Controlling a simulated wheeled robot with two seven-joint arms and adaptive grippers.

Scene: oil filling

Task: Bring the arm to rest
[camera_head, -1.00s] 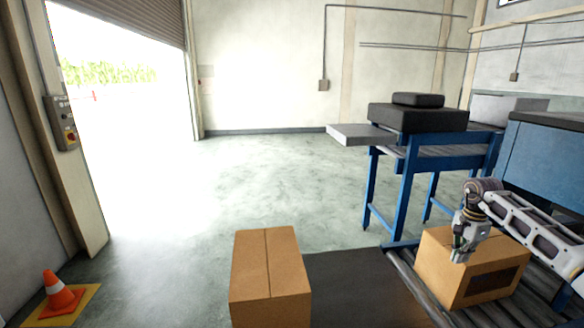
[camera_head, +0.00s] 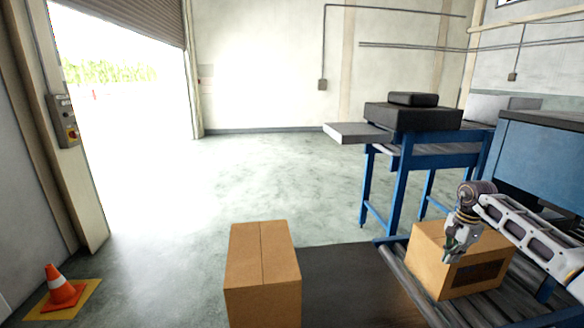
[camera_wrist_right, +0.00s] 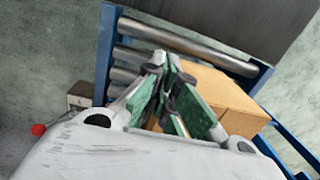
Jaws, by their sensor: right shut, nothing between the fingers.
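My right gripper (camera_head: 452,256) comes in from the right in the head view, in front of a cardboard box on the roller conveyor. In the right wrist view the right gripper (camera_wrist_right: 168,88) has its green-padded fingers together with nothing between them. The cardboard box (camera_head: 428,262) has a dark opening or panel on its front face. It also shows in the right wrist view (camera_wrist_right: 228,98), behind the fingers. I cannot tell whether the gripper touches it. My left gripper is not in view.
Another cardboard box (camera_head: 262,270) stands left of a dark mat (camera_head: 350,285). The roller conveyor (camera_head: 400,275) runs at lower right. A blue-framed table (camera_head: 400,190) holds black cases (camera_head: 412,115). An orange cone (camera_head: 62,288) stands at far left. The middle floor is clear.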

